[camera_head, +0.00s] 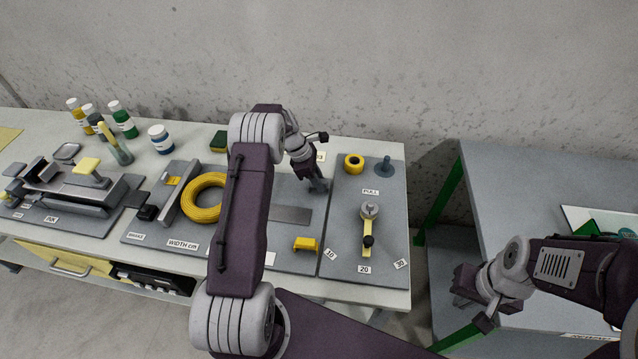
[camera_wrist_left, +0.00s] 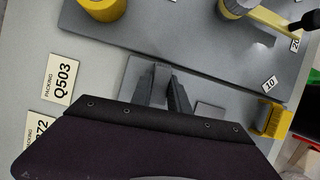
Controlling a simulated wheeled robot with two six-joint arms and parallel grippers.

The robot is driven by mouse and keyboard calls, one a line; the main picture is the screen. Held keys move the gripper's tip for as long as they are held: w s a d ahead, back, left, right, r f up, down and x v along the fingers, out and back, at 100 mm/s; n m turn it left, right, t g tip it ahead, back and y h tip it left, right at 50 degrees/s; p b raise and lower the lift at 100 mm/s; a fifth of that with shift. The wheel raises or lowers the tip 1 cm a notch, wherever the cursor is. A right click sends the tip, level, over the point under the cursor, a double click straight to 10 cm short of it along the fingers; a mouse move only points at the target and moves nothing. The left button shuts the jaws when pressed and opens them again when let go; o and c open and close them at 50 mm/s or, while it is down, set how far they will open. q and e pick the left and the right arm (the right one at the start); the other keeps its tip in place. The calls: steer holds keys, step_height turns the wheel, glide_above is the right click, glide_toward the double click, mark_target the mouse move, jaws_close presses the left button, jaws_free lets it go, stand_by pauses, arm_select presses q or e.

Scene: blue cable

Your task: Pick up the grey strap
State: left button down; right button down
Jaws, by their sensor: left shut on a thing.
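The grey strap (camera_head: 291,214) shows as a dark grey flat strip on the grey board, right of the yellow coil. A part of it shows beside the fingers in the left wrist view (camera_wrist_left: 210,110). My left gripper (camera_head: 319,187) is low over the board at the strip's upper right. In the left wrist view its fingers (camera_wrist_left: 168,90) are close together, shut on what seems to be the strap; the held part is mostly hidden. My right gripper (camera_head: 471,311) is open and empty, at the left edge of the right-hand table.
A yellow coil (camera_head: 204,198) and a yellow block (camera_head: 306,244) lie on the same board. Bottles (camera_head: 122,119) stand at the back left.

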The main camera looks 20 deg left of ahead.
mark_target(327, 183)
arm_select(q)
steer(key=r, duration=0.3)
steer(key=d+r, duration=0.1)
steer(key=shift+s+r, duration=0.2)
steer(key=shift+r, duration=0.15)
steer(key=s+d+r, duration=0.5)
steer(key=d+r, duration=0.1)
steer(key=d, duration=0.3)
steer(key=shift+s+r, duration=0.15)
